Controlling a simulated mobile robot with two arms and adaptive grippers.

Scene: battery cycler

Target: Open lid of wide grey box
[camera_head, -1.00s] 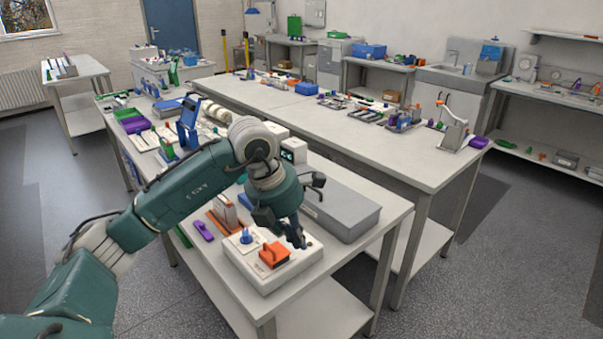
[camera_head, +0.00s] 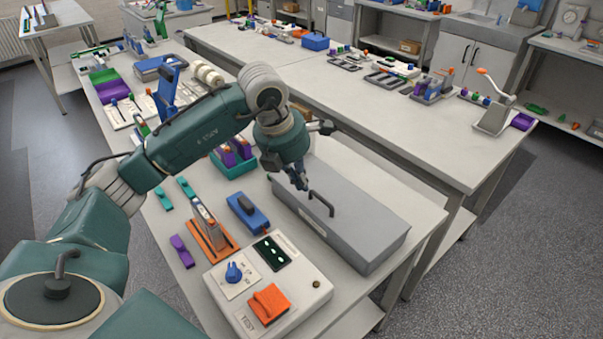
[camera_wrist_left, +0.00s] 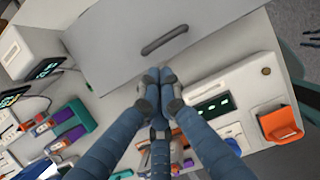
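The wide grey box (camera_head: 365,222) sits on the near bench, right of my left gripper in the head view. Its lid is down, with a dark bar handle (camera_head: 321,203) on top. In the left wrist view the grey lid (camera_wrist_left: 110,35) fills the top middle, and the handle (camera_wrist_left: 165,40) lies slanted just beyond my fingertips. My left gripper (camera_head: 299,181) hangs over the box's near left edge, just left of the handle and apart from it. In the left wrist view its fingers (camera_wrist_left: 159,78) are together at the tips, with nothing between them. My right gripper does not show.
A white tester (camera_head: 285,300) with a blue knob and orange switch stands in front of the box. A blue block (camera_head: 250,213), an orange holder (camera_head: 213,240) and a teal tray (camera_head: 232,165) stand to the left. Another bench (camera_head: 400,140) lies behind.

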